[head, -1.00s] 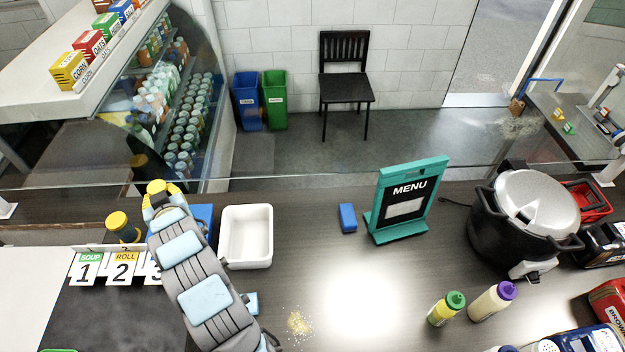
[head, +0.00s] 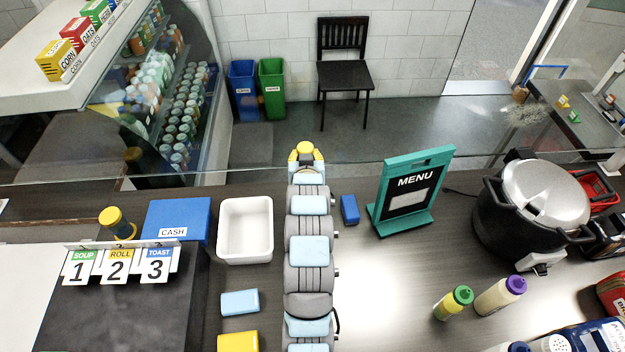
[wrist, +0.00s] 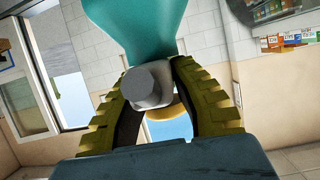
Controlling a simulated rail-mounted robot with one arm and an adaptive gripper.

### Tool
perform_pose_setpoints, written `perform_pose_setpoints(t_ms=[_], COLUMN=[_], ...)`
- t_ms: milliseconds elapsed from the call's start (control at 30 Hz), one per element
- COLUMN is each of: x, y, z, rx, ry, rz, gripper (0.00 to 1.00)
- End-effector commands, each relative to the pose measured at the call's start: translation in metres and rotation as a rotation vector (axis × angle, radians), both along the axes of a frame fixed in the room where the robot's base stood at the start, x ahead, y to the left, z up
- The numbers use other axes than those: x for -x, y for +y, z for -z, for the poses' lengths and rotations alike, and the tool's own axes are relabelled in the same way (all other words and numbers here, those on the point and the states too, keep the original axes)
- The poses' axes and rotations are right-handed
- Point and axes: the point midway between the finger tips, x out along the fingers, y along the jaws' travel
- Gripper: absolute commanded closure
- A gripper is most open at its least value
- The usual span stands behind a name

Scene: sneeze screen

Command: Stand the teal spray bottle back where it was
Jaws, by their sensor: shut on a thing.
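The teal spray bottle (wrist: 145,28) fills the top middle of the wrist view. Its pale grey nozzle part (wrist: 148,86) sits between the yellow ribbed fingers. My gripper (wrist: 170,95) is shut on the bottle around this part. In the head view my gripper (head: 305,154) is beyond the far end of my arm, near the glass screen's lower edge. The bottle cannot be made out there; my arm and gripper hide it. Its base is out of frame, so its height above any surface cannot be told.
A white tub (head: 245,258) and blue cash box (head: 178,212) lie left of my arm. A blue block (head: 349,209) and teal menu stand (head: 411,192) are close on the right. The clear glass screen (head: 400,165) crosses behind. Sauce bottles (head: 454,302) stand front right.

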Motion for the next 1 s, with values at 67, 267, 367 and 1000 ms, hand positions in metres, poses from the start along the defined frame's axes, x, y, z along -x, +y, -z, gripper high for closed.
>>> perform_pose_setpoints(t_ms=[67,267,367,1000], x=[-0.007,-0.017,-0.020,-0.021], y=[0.000,0.004,0.006,0.008], z=[0.036,0.087,0.102,0.112], rx=[-0.002,0.000,0.002,0.005], ry=[0.009,0.005,0.003,-0.005], rz=[-0.003,-0.011,-0.014,-0.015], gripper=[1.00,1.00,1.00,1.00])
